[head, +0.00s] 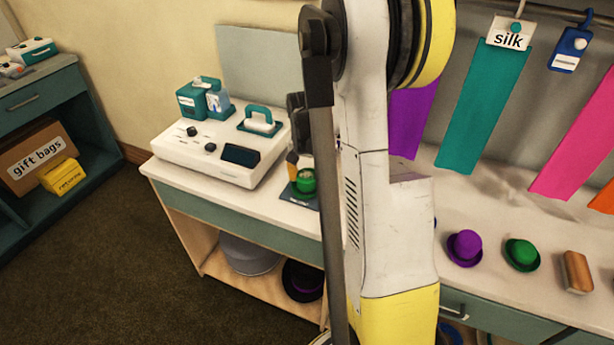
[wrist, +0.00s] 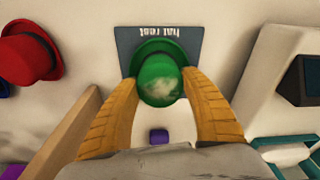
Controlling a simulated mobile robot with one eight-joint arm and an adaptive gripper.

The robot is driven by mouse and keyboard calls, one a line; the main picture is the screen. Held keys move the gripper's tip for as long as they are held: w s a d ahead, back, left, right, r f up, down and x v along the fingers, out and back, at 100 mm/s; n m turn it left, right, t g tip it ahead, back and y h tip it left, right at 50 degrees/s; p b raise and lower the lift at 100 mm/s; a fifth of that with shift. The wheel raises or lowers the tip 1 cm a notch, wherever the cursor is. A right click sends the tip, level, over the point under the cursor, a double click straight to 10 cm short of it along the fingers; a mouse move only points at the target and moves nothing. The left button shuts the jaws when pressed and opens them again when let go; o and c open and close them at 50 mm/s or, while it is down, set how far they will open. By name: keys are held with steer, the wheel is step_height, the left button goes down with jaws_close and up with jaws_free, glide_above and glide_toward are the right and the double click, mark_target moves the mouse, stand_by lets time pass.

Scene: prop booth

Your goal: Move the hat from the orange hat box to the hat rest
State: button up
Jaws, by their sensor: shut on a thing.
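A small green hat (wrist: 160,82) is between the two orange fingers of my gripper (wrist: 162,88) in the wrist view. My gripper is shut on it. The hat is over the dark hat rest mat (wrist: 190,42), whose label shows upside down. In the head view the green hat (head: 305,182) is also at the dark hat rest (head: 303,200), just left of my arm. I cannot tell whether the hat touches the mat. My gripper (head: 294,167) is partly hidden by my arm there. I cannot make out the orange hat box in either view.
A white console (head: 215,155) stands left of the hat rest. A purple hat (head: 464,247), another green hat (head: 522,254) and a brush (head: 577,271) are on the counter to the right. A red hat (wrist: 28,55) shows at left in the wrist view. Ribbons hang above the counter.

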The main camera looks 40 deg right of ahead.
stand_by(0.3)
steer(key=o, duration=1)
steer(key=shift+c, duration=0.2)
step_height(320, 180, up, 12)
steer(key=a, duration=0.1)
steer(key=shift+s+a, duration=0.15)
steer(key=shift+s, duration=0.25)
steer(key=shift+f, duration=0.1)
steer(key=s+a+r+n+t, duration=0.1)
steer(key=s+a+n+t, duration=0.1)
steer(key=a, duration=0.7)
steer(key=s+a+r+n+t, duration=0.2)
steer(key=s+a+n, duration=0.3)
steer(key=a, duration=0.4)
steer(key=s+a+r+n+t+y, duration=0.1)
steer(key=s+a+n, duration=0.3)
steer(key=a, duration=0.6)
steer(key=shift+r+t, duration=0.35)
steer(key=shift+t, duration=0.35)
